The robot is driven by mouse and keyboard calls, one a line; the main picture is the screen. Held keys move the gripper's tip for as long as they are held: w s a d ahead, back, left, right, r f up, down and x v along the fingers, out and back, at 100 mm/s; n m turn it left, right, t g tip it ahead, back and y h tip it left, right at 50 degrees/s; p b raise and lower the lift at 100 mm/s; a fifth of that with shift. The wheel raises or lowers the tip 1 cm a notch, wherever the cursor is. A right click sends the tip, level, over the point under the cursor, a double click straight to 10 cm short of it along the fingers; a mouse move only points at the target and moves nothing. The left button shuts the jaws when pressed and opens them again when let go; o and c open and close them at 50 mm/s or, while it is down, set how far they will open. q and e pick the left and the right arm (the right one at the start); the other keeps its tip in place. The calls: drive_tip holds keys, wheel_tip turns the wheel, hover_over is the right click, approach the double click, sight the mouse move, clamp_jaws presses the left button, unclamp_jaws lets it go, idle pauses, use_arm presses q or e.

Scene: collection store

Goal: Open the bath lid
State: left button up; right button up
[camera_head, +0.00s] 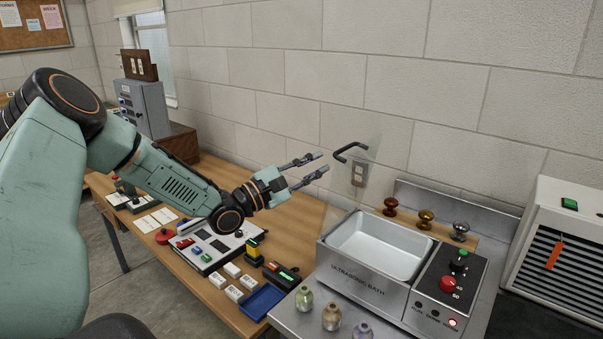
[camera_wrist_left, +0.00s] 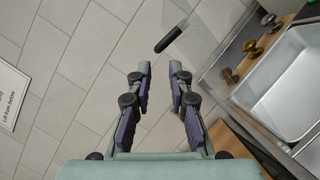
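The ultrasonic bath (camera_head: 352,277) is a grey metal box with a white inner tank, at the lower right of the head view; its tank (camera_wrist_left: 285,85) shows at the right of the wrist view. Its clear lid (camera_head: 350,191) stands raised at the bath's left side, and its edges are faint. The black lid handle (camera_head: 350,152) is up in front of the wall; it also shows in the wrist view (camera_wrist_left: 168,40). My left gripper (camera_head: 321,163) is open and empty, just left of the handle and apart from it. My right gripper is in neither view.
Three knobbed stoppers (camera_head: 425,219) stand behind the bath and small bottles (camera_head: 331,316) in front. A control panel (camera_head: 452,285) adjoins its right side. A blue tray (camera_head: 262,301), white boxes and a grey device (camera_head: 213,246) lie on the wooden table. A louvred unit (camera_head: 560,250) stands far right.

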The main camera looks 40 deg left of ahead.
use_arm(q)
drive_tip(key=v, duration=0.3)
drive_tip(key=shift+s+f, duration=0.1)
drive_tip(key=shift+s, duration=0.05)
idle(0.3)
drive_tip(key=shift+s, duration=0.1)
idle(0.5)
